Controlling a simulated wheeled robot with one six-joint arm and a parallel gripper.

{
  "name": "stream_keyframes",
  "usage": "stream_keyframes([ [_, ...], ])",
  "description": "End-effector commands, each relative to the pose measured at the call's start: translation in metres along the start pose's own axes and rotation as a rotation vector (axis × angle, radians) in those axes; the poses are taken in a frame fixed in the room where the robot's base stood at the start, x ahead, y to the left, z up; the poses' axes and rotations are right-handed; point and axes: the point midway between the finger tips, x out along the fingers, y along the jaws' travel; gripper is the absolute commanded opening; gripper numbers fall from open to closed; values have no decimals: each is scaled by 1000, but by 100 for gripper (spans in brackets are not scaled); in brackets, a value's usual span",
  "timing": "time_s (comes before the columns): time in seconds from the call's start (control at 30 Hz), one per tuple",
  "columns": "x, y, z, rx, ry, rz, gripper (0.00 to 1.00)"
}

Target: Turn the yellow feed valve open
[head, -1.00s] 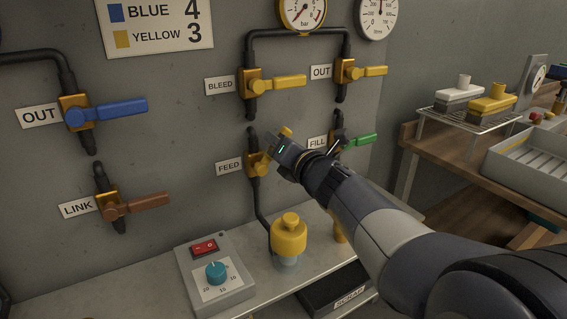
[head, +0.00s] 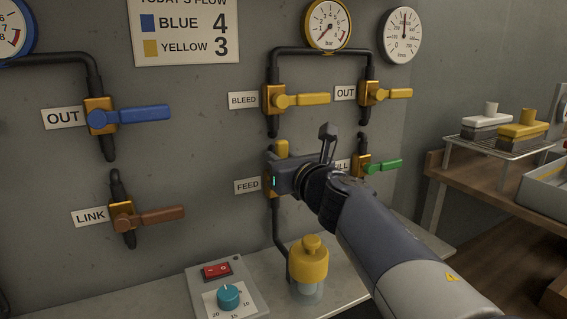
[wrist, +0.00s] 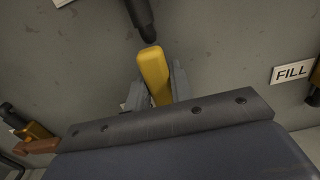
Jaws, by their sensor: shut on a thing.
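The yellow feed valve shows in the head view with its handle (head: 281,148) pointing up, roughly in line with the vertical black pipe. The FEED label (head: 247,186) is to its left. My gripper (head: 279,172) is at this valve and covers most of its body. In the wrist view the yellow handle (wrist: 154,73) stands between the two grey fingers of my gripper (wrist: 158,90), which are shut on it. The handle's end sticks out past the fingers towards a black pipe end (wrist: 140,18). The valve's body is hidden there.
The yellow bleed valve (head: 300,100) is just above, and the green-handled fill valve (head: 383,166) is close on the right, partly behind my wrist. A yellow-capped bottle (head: 309,262) and a control box (head: 222,287) stand on the shelf below.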

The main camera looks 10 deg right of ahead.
Motion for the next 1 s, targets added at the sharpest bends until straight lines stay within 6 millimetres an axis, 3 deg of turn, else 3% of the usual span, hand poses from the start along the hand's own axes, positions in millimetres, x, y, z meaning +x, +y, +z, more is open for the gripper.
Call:
stream_keyframes([
  [0.5,0,2,-2,-23,4,2,0],
  [0.53,0,2,-2,-23,4,2,22],
  [0.8,0,2,-1,-20,2,1,44],
  [1.0,0,2,-1,-20,1,1,44],
])
